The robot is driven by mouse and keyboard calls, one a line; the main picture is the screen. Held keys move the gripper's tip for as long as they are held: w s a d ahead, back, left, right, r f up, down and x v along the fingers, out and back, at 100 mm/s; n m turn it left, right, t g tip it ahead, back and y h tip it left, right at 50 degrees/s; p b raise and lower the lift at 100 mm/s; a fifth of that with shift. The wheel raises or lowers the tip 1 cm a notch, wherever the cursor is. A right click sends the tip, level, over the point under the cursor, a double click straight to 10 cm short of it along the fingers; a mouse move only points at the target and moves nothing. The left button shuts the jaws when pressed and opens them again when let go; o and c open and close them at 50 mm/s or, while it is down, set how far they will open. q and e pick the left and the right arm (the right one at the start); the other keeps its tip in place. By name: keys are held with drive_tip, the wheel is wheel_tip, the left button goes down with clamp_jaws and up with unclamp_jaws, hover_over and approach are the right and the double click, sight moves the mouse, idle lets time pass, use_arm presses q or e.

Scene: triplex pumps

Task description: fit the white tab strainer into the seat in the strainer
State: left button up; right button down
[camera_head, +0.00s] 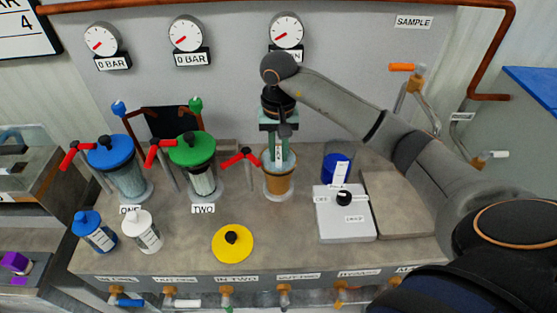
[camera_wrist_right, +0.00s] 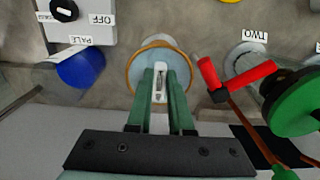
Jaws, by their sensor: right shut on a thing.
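My left gripper is not in view.
A red-handled valve (camera_head: 240,157) stands close left of the strainer. Left are the green-lidded strainer (camera_head: 192,149) and blue-lidded strainer (camera_head: 110,152). A yellow lid (camera_head: 233,243) lies in front. A blue cup (camera_head: 337,167) and a switch box (camera_head: 344,216) stand right.

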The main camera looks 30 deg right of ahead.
sight(278, 157)
drive_tip(key=shift+f, duration=1.7)
drive_tip(key=shift+f, duration=0.2)
drive_tip(key=c, duration=1.1)
unclamp_jaws()
drive_tip(key=shift+r, duration=0.1)
wheel_tip(278, 157, up, 12)
